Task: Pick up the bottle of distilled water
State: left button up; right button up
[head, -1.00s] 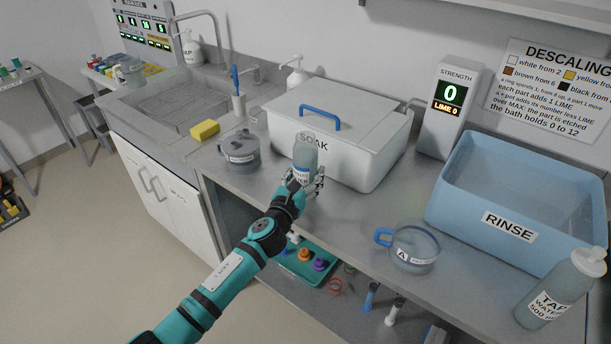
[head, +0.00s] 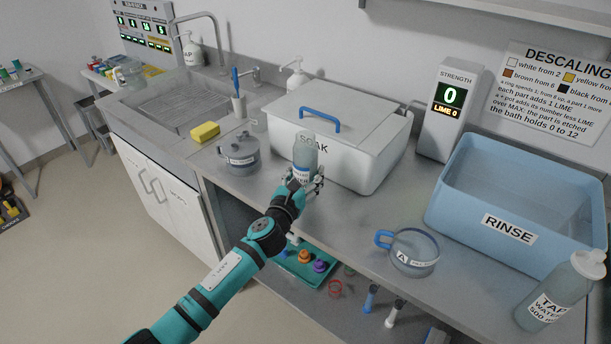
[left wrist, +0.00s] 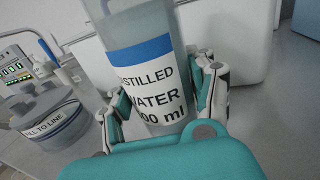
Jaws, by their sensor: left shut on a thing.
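The bottle of distilled water (head: 305,151) is a translucent grey bottle with a white and blue label, upright in front of the soak bath. In the left wrist view the bottle (left wrist: 150,85) fills the middle, and its label reads "distilled water". My left gripper (head: 305,183) is shut on the lower part of the bottle, with a finger on each side in the left wrist view (left wrist: 165,95). The bottle's base is hidden by the gripper, so I cannot tell whether it touches the counter. My right gripper is not in view.
The white soak bath (head: 370,165) with a blue-handled lid is close behind the bottle. A lidded grey pot (head: 240,158) stands to the left, jug A (head: 413,252) to the right. The blue rinse tub (head: 465,222) and tap water bottle (head: 550,295) are farther right.

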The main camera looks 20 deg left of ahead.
pick_arm(q)
notch_tip(320, 180, up, 2)
jog(key=shift+r, duration=0.1)
jog(key=shift+d+r+p, duration=0.1)
jog(key=shift+r+p, duration=0.2)
jog(key=shift+r, duration=0.05)
jog(key=s+d+r+b, duration=0.1)
jog(key=s+d, duration=0.9)
jog(key=d, duration=0.1)
jog(key=shift+d+r, duration=0.2)
jog(key=shift+d, duration=0.2)
